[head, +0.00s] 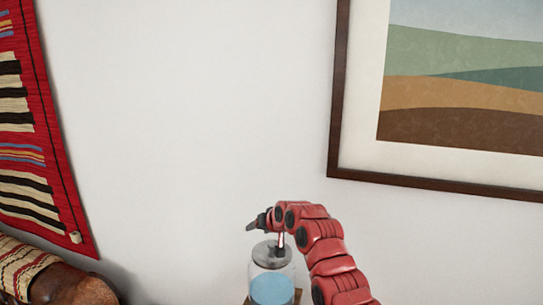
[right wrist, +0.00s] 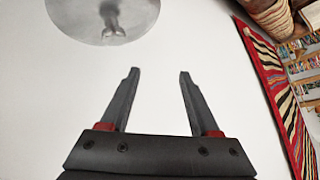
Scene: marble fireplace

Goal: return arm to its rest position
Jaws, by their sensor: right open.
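My right gripper (head: 258,221) is at the end of the red arm that comes up from the lower right in the head view. In the right wrist view my right gripper (right wrist: 159,72) shows two dark fingers spread apart with nothing between them. Below and beside it in the head view stands a glass jar (head: 271,290) with blue contents and a grey metal lid (head: 272,254). A round grey disc, which looks like the lid (right wrist: 85,20), shows beyond the fingers in the right wrist view. My left gripper is not in view.
A white wall (head: 200,110) fills the background. A framed landscape picture (head: 338,90) hangs at the upper right. A red striped textile (head: 55,120) hangs at the left, above a brown object (head: 75,288) with a striped cover. The space left of the gripper looks clear.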

